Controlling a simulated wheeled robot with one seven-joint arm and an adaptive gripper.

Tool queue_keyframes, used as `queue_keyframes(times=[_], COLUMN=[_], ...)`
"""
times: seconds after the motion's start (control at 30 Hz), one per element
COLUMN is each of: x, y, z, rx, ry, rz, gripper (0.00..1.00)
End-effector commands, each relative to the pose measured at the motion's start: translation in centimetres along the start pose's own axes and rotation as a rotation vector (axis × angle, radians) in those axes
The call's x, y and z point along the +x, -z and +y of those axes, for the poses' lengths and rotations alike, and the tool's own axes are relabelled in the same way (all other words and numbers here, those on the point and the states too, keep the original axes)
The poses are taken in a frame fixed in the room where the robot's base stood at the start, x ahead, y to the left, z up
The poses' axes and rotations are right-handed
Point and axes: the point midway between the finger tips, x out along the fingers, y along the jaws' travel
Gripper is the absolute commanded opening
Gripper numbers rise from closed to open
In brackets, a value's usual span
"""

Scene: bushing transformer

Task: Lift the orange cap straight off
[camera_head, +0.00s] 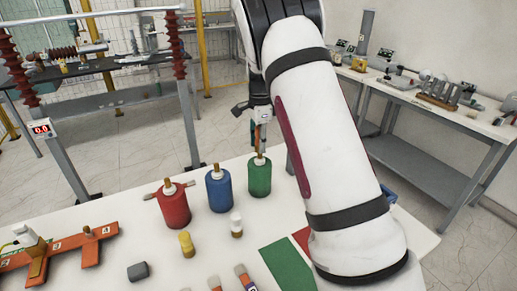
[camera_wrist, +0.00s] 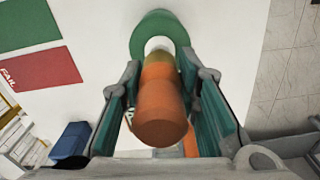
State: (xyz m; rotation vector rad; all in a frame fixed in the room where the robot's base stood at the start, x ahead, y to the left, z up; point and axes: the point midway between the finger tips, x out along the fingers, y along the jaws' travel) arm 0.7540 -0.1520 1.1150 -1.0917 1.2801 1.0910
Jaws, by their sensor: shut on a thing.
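The orange cap (camera_wrist: 160,105) is a tapering cylinder between my gripper's fingers (camera_wrist: 160,110) in the wrist view. My gripper (camera_head: 260,122) is shut on it and points down over the green bushing (camera_head: 260,178) in the head view. The cap shows there as a thin orange upright piece (camera_head: 258,140) just above the bushing's pale top. In the wrist view, the green bushing (camera_wrist: 150,28) shows as a ring around a white neck beyond the cap. I cannot tell whether the cap still touches the bushing's top.
A blue bushing (camera_head: 219,191) and a red bushing (camera_head: 174,206) stand to the left on the white table. A yellow-topped piece (camera_head: 187,244) and a white-topped piece (camera_head: 237,225) stand in front. Green (camera_head: 288,265) and red mats lie near my arm.

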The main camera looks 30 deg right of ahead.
Motion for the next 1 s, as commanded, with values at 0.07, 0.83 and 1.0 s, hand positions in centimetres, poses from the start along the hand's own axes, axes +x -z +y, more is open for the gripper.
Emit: queue_keyframes(times=[0.07, 0.83, 1.0], x=[-0.8, -2.2, -3.3], y=[-0.1, -0.5, -0.5], z=[0.4, 15.4, 16.1], rx=[0.001, 0.001, 0.001], ry=[0.000, 0.001, 0.001], rz=[-0.001, -0.001, 0.000], gripper=[0.02, 0.02, 0.02])
